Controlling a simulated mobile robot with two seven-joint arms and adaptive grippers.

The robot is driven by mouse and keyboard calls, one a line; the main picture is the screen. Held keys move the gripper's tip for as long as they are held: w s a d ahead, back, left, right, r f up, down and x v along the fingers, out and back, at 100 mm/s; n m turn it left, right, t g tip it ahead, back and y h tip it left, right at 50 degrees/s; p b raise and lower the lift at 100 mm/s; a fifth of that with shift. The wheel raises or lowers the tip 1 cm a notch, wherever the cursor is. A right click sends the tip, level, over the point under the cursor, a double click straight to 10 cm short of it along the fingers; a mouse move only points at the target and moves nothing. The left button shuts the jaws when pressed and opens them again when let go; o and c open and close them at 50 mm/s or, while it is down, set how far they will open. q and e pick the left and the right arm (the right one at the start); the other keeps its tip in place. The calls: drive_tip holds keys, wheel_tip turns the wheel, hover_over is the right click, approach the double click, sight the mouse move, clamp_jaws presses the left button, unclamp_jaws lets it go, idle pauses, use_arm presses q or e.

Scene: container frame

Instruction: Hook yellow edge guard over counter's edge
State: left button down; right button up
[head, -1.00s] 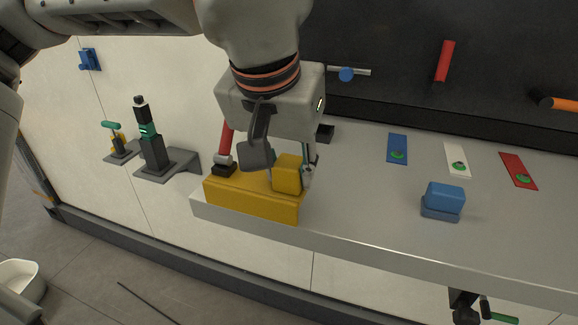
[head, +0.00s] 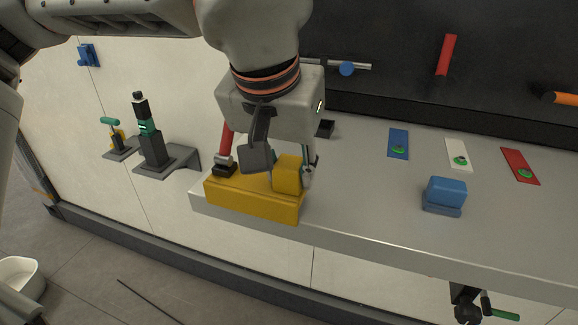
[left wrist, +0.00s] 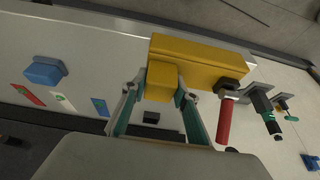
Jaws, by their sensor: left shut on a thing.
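The yellow edge guard (head: 252,198) is a long block with a raised yellow grip block on top. It sits at the front edge of the grey counter (head: 350,218), near its left end, and its front face covers part of the edge. My left gripper (head: 287,172) points down and is shut on the grip block. The left wrist view shows both fingers (left wrist: 161,90) on either side of the grip block, with the guard (left wrist: 200,58) lying along the counter edge. Whether the guard is fully seated cannot be told. My right gripper is not in view.
A red-handled tool (head: 226,150) stands close behind the guard. A blue block (head: 444,194) sits right of it on the counter. Blue, white and red plates (head: 458,153) with green buttons lie further back. A dark green-banded device (head: 149,135) stands on a shelf at left.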

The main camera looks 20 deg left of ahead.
use_arm(q)
drive_tip(key=shift+f+b, duration=0.45)
drive_tip(key=shift+f, duration=0.3)
drive_tip(key=shift+f+b, duration=0.4)
drive_tip(key=shift+f, duration=0.2)
idle(0.3)
drive_tip(key=shift+w, duration=0.25)
idle(0.7)
drive_tip(key=c, duration=1.5)
unclamp_jaws()
drive_tip(key=shift+f, duration=0.1)
drive_tip(key=v, duration=1.2)
